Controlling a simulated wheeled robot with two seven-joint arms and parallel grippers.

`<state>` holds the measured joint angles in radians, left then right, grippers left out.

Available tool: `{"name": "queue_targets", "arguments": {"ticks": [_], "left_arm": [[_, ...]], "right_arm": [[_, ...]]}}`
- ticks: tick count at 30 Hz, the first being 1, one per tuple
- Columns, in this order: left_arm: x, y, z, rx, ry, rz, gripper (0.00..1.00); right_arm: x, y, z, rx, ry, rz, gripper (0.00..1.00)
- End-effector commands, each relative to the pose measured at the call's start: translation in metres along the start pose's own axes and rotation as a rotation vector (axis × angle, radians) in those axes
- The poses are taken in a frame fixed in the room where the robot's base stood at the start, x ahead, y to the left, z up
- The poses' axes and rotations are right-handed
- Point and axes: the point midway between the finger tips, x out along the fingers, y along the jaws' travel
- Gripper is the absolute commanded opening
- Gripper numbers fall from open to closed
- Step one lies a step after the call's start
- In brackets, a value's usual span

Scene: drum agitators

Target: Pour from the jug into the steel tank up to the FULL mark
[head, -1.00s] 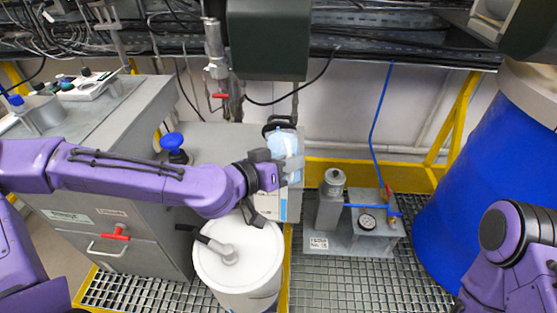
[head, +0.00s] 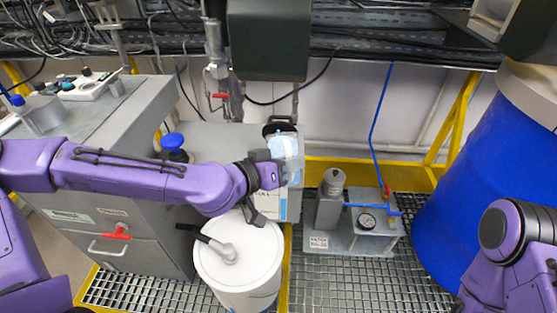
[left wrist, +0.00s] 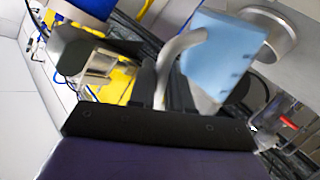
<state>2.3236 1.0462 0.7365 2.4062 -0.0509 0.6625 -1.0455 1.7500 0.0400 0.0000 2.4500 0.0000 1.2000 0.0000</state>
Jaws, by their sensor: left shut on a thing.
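The jug (head: 290,147), clear with light blue contents, is held tilted in my left gripper (head: 277,172), which is shut on it. In the left wrist view the jug shows as a blue body (left wrist: 222,52) with a pale curved handle (left wrist: 172,66) between the fingers. The grey steel tank (head: 215,140) stands behind and left of the jug. A dark round opening (head: 280,120) shows just behind the jug. I cannot make out the FULL mark or whether liquid is flowing. My right arm shows at lower right; its gripper is out of view.
A white lidded drum (head: 240,265) stands below my left forearm. A small unit with a steel cylinder and gauge (head: 367,221) is to the right on the grating. A large blue drum (head: 460,160) stands at far right. A dark box (head: 268,38) hangs above the jug.

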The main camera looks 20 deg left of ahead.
Motion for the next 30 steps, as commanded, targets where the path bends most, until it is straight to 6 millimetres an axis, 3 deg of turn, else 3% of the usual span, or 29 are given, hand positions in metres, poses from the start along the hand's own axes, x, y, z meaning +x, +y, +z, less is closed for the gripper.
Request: {"name": "queue_targets", "arguments": {"ticks": [30], "left_arm": [[0.0013,-0.0027,0.0,-0.039,-0.024,0.001,0.0]], "right_arm": [[-0.005,0.0004,-0.002,0.0,0.0,0.0,0.0]]}}
